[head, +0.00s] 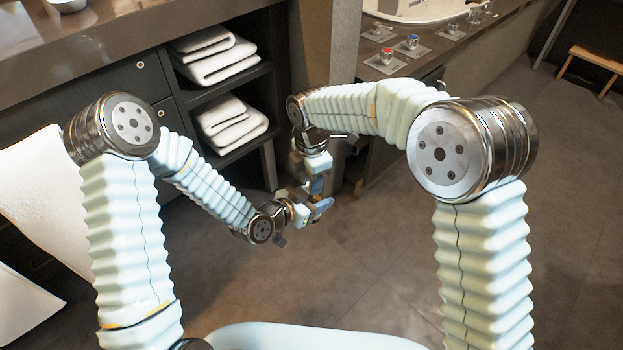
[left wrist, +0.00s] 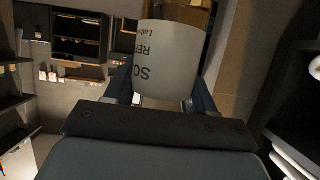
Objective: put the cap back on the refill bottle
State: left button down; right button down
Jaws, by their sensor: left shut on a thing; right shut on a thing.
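The refill bottle (left wrist: 168,62) is a white cylinder with dark printed lettering, upside down in the left wrist view. It sits between the blue fingers of my left gripper (left wrist: 165,88), which is shut on it. In the head view my left gripper (head: 318,208) is low in the middle, and the bottle is hard to make out there. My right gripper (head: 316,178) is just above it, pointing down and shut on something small. The cap is too small and covered to make out clearly, and I cannot tell whether it touches the bottle.
A dark cabinet has open shelves with folded white towels (head: 222,65). A counter (head: 400,60) at the upper right carries taps with red and blue tops and a basin (head: 412,8). A wooden stool (head: 600,58) stands far right. The tiled floor (head: 390,240) below the grippers is clear.

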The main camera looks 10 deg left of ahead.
jog(key=c, duration=0.9)
grip_release()
jog(key=shift+r, duration=2.25)
jog(key=shift+c, duration=0.5)
jog(key=shift+r+n, duration=1.6)
jog(key=shift+r, duration=0.15)
